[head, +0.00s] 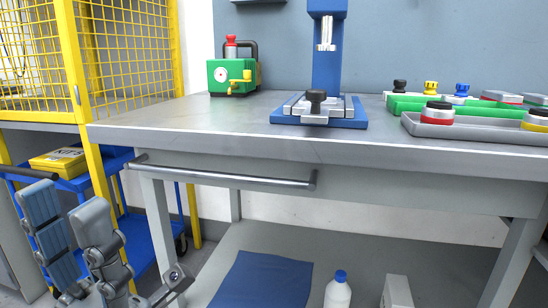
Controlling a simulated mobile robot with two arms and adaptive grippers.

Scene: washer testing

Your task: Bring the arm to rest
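My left gripper (66,207) is at the lower left, in front of the workbench (240,150) and below its top. The rest of my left arm is mostly cut off by the bottom edge. My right gripper is not in view.
A bar handle (225,180) juts from the bench front. On top are a green device (228,78), a blue press (327,60) and trays (470,131) with stamp-like parts. A yellow mesh cage (125,45) stands left. A bottle (338,292) stands on the lower shelf.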

